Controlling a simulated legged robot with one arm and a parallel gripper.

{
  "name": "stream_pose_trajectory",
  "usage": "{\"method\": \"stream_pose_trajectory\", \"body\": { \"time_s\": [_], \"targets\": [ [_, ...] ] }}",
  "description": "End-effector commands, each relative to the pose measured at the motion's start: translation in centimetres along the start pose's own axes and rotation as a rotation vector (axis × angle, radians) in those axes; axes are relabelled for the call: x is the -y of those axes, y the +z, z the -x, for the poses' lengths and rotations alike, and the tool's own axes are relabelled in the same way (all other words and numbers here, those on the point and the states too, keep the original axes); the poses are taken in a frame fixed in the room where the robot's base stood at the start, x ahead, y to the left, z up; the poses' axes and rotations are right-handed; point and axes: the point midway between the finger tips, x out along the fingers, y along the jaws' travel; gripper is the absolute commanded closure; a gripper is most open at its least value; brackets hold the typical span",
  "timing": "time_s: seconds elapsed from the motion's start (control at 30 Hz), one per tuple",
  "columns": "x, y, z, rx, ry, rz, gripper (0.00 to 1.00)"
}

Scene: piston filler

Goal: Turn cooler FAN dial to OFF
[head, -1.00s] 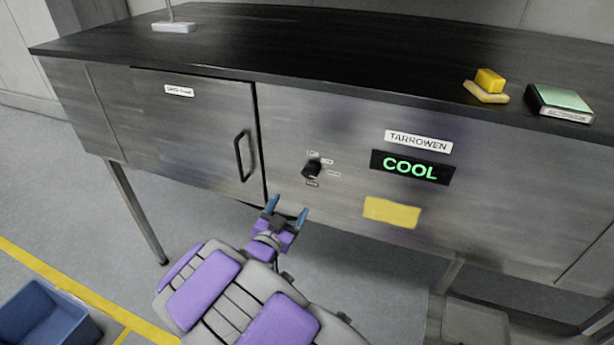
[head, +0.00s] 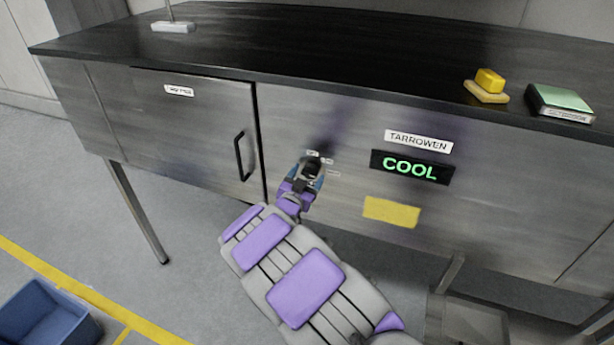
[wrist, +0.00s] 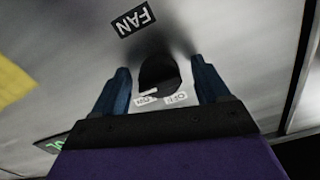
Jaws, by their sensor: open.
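The black FAN dial (wrist: 160,74) is on the cooler's metal front, between my two blue fingers in the wrist view. The FAN label (wrist: 134,20) and the small OFF label (wrist: 175,98) show near it; another small label beside OFF is hard to read. I cannot tell whether the fingers touch the dial. My gripper (head: 310,172) is open at the dial in the head view and hides most of it. The cooler's display (head: 411,167) reads COOL in green.
The cooler door handle (head: 243,156) is left of the dial. A yellow note (head: 391,212) and a TARROWEN label (head: 418,141) are on the panel to the right. A yellow block (head: 488,82) and a green-topped box (head: 561,102) lie on the black top. A blue bin (head: 45,318) is on the floor.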

Motion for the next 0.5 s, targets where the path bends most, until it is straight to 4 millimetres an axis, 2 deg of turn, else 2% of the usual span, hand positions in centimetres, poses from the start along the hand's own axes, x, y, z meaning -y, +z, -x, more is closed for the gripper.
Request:
{"method": "stream_pose_trajectory", "body": {
  "time_s": [0.37, 0.5],
  "targets": [
    [-0.06, -0.01, -0.47, -0.001, 0.001, 0.001, 0.25],
    [-0.06, -0.01, -0.47, -0.001, 0.001, 0.001, 0.39]
  ]
}}
